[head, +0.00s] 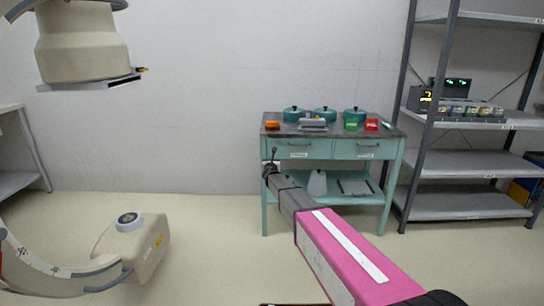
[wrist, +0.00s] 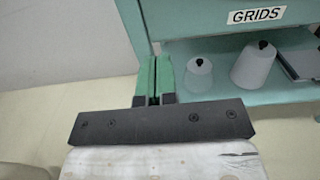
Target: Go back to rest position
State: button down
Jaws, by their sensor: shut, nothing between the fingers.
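My gripper (head: 270,165) is at the far end of my pink arm, in front of the left front leg of a teal cart (head: 333,146). In the wrist view its green fingers (wrist: 154,78) are together, with nothing between them. The cart has a dark top, two labelled drawers and a lower shelf. The wrist view shows a drawer label reading GRIDS (wrist: 257,15) to the right of and above the fingers. Whether the gripper touches the cart is not clear.
Teal lidded pots (head: 324,113) and small boxes (head: 372,124) stand on the cart top. White bottles (wrist: 254,65) stand on its lower shelf. A grey rack (head: 468,205) is at right, a C-shaped machine (head: 135,245) at left. The floor (head: 215,235) between machine and cart is clear.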

jog(key=s+d+f+n+g, duration=0.4)
jog(key=s+n, duration=0.8)
jog(key=s, duration=0.6)
jog(key=s+d+f+n+g, duration=0.4)
jog(key=s+d+n+g, duration=0.4)
jog(key=s, duration=1)
jog(key=s+d+f+n+g, duration=0.3)
jog(key=s+d+n+g, duration=0.3)
jog(key=s+n, duration=0.9)
jog(key=s+d, duration=0.3)
jog(key=shift+d+f+n, duration=0.25)
jog(key=shift+f+n, duration=0.15)
